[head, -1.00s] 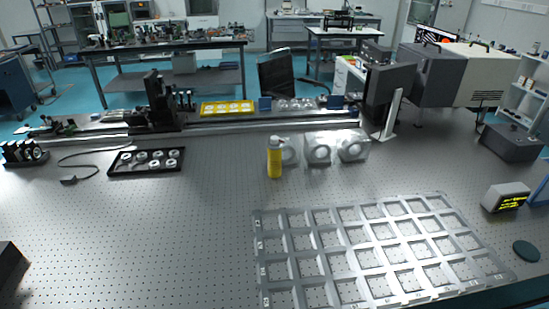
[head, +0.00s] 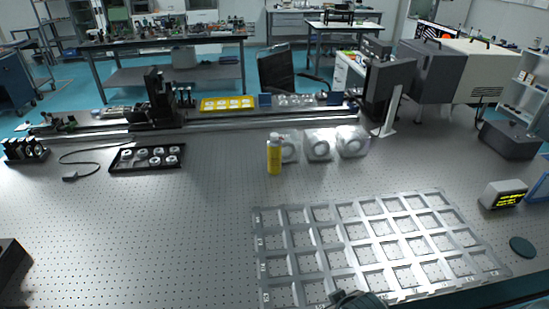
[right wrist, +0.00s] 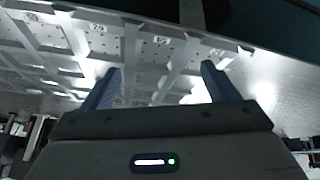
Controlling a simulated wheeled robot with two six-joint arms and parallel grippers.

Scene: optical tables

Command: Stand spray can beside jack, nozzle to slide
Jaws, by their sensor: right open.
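The spray can (head: 274,158) is yellow with a pale top and stands upright near the middle of the optical table. Which way its nozzle points is too small to tell. A long metal rail (head: 240,126) runs along the back, with a tall black stage (head: 155,100) on it. I cannot clearly pick out the jack. My right gripper shows only in part at the bottom edge of the head view, over the front of the grid tray. In the right wrist view, my right gripper (right wrist: 160,82) is open with nothing between its fingers. My left gripper is out of view.
The grey grid tray (head: 326,230) fills the front right. Several clear cases (head: 352,142) stand right of the can. The table's left front is mostly clear.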

